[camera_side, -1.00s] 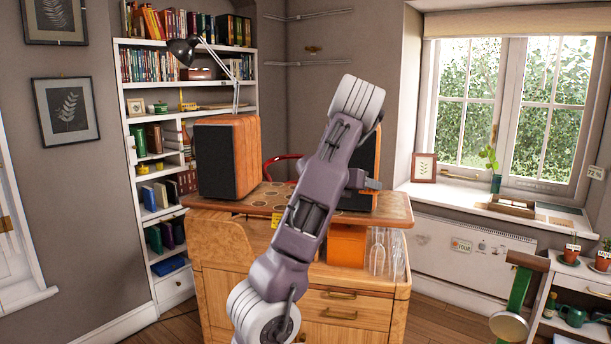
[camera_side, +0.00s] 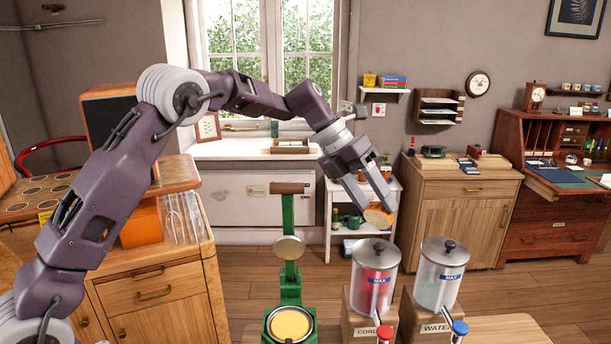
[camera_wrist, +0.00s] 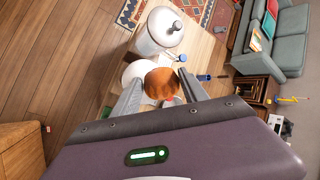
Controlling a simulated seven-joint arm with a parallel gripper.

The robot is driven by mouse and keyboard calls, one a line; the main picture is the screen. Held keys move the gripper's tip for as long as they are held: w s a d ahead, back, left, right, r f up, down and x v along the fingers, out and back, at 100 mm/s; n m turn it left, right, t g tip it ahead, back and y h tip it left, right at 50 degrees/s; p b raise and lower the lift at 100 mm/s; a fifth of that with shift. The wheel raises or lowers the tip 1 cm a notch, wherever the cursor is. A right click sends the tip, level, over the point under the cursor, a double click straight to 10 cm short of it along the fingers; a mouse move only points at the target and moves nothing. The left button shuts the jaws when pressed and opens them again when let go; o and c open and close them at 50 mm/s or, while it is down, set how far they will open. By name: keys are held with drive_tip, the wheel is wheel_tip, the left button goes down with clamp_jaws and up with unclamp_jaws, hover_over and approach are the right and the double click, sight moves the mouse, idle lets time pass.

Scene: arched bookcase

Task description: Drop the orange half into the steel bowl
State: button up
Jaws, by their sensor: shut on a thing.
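My gripper (camera_side: 374,206) is shut on an orange half (camera_side: 379,217), holding it in the air above and behind the red-filled drink dispenser (camera_side: 374,278). In the wrist view the orange half (camera_wrist: 163,84) sits between the two grey fingers of my gripper (camera_wrist: 160,92). I cannot pick out a steel bowl for certain in either view. A pale round shape (camera_wrist: 136,72) is partly hidden behind the orange half in the wrist view; I cannot tell what it is.
A green press (camera_side: 290,290) with a yellow round in its cup stands left of the dispensers. A clear dispenser (camera_side: 439,275) marked for water stands at right. A white shelf (camera_side: 352,228) with small pots is behind. Open floor lies between these and the cabinets.

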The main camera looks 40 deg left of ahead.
drive_tip(key=s+d+f+g, duration=0.2)
drive_tip(key=s+d+f, duration=0.35)
drive_tip(key=d, duration=0.25)
drive_tip(key=s+d+f+g, duration=0.2)
drive_tip(key=s+d+f, duration=0.3)
drive_tip(key=d+f, duration=0.15)
drive_tip(key=shift+g, duration=0.5)
drive_tip(key=s+f, duration=0.2)
drive_tip(key=f, duration=0.4)
drive_tip(key=s+f, duration=0.3)
drive_tip(key=f, duration=0.3)
drive_tip(key=s+d+f, duration=0.1)
drive_tip(key=s+f, duration=0.2)
drive_tip(key=f, duration=0.3)
drive_tip(key=shift+d, duration=0.1)
drive_tip(key=o, duration=1.5)
